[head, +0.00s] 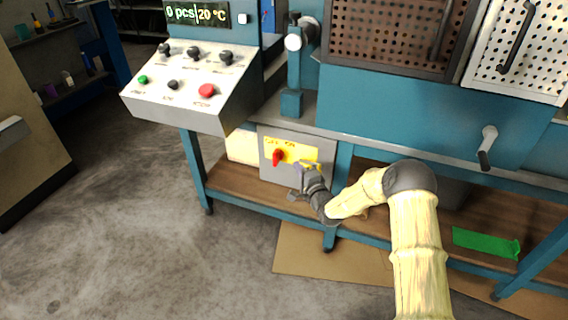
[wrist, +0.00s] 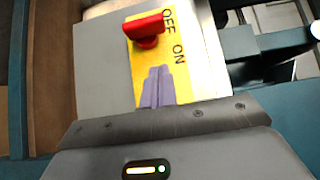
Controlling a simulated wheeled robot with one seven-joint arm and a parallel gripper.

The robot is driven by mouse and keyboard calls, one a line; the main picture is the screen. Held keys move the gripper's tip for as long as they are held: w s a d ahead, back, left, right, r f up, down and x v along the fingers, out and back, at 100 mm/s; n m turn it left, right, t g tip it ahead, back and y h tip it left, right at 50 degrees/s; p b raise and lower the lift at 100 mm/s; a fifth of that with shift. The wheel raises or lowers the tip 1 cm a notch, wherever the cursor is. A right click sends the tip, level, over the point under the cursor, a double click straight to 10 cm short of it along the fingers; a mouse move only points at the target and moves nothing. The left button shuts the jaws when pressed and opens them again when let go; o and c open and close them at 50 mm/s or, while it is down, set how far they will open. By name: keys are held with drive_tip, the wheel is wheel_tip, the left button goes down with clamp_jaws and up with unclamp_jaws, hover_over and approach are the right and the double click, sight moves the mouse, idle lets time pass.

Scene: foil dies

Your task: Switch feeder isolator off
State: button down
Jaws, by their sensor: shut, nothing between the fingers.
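The feeder isolator is a red handle (head: 278,157) on a yellow plate (head: 312,152) marked OFF and ON, on a grey box (head: 283,175) under the bench. In the wrist view the red handle (wrist: 148,28) stands out from the plate. Its bar lies across the view, with its right end close to the OFF word; ON is lower down. My gripper (head: 304,167) is in front of the plate, to the right of the handle in the head view. In the wrist view its fingers (wrist: 157,88) are together and empty, apart from the handle.
A sloped control panel (head: 180,95) with a red button and black knobs stands above left. The blue bench leg (head: 338,185) is close right of the box. The wooden shelf (head: 235,185) lies below, with a green cloth-like piece (head: 486,243) at right. Floor at left is clear.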

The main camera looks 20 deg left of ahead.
sight(276, 158)
drive_tip(key=w+a, duration=0.1)
drive_tip(key=a, duration=0.1)
drive_tip(key=a+b, duration=0.1)
drive_tip(key=a, duration=0.1)
drive_tip(key=w+a, duration=0.1)
drive_tip(key=a, duration=0.1)
drive_tip(key=shift+w+b, duration=0.3)
drive_tip(key=shift+b, duration=0.05)
drive_tip(key=shift+d+r, duration=0.1)
